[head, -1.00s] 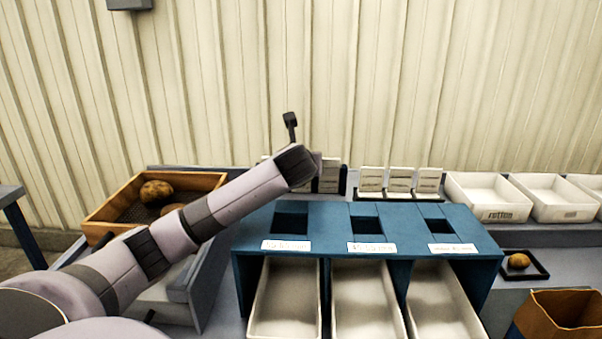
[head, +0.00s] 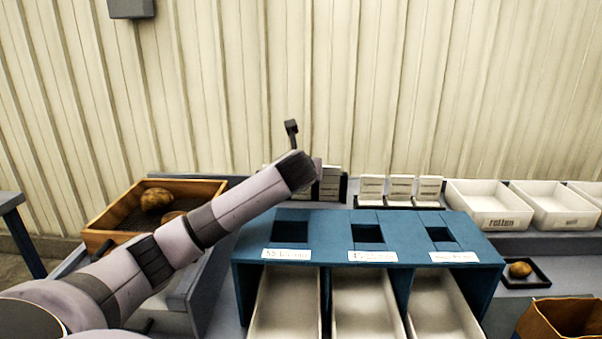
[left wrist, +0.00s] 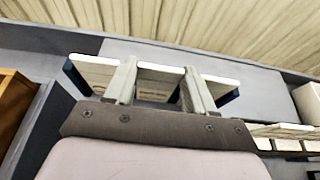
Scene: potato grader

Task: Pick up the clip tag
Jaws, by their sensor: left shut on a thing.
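White clip tags stand in a row in a dark holder at the back, and one tag (head: 331,182) shows just right of my left wrist in the head view. In the left wrist view my left gripper (left wrist: 160,82) has one finger on each side of the middle clip tag (left wrist: 155,92) and is shut on it. This tag still stands in line with a tag on its left (left wrist: 95,70) and one on its right (left wrist: 222,86). In the head view my wrist hides the fingers and the held tag. My right gripper is not in view.
Another row of white tags (head: 400,188) stands to the right. A blue stand (head: 330,252) with openings and pale chutes is in front. A wooden crate (head: 104,240) with potatoes is left, white bins (head: 500,222) right, and a potato on a black tray (head: 520,270).

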